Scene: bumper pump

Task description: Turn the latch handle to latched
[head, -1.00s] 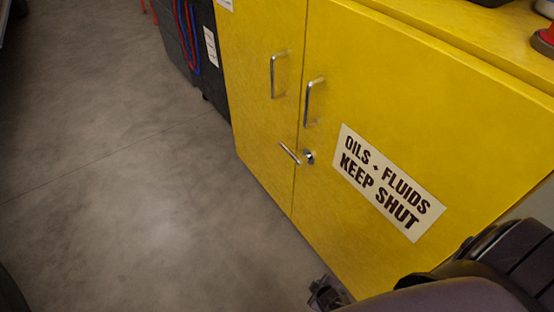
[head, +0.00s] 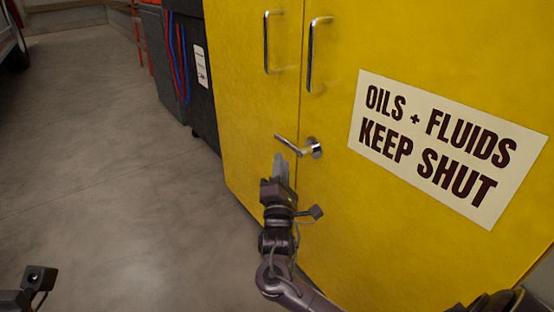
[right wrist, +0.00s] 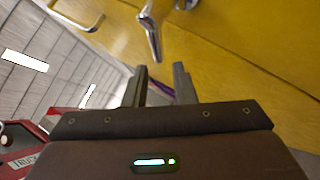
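The latch handle (head: 291,146) is a silver lever on a round base on the right door of the yellow cabinet (head: 250,100). Its lever points left and slightly up in the head view, across the door seam. My right gripper (head: 281,158) is just below the lever, its fingers pointing up. In the right wrist view, the latch handle (right wrist: 152,32) hangs ahead of my right gripper (right wrist: 161,80), whose two fingers are apart with nothing between them. The lever looks clear of the fingertips. Part of my left wrist shows at the lower left; its fingers are out of view.
Two upright door pulls (head: 311,55) are above the latch. A sign reading "OILS + FLUIDS KEEP SHUT" (head: 440,145) is to the right. A dark bin (head: 183,70) with red and blue cords stands left of the cabinet. The grey floor (head: 90,170) at left is open.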

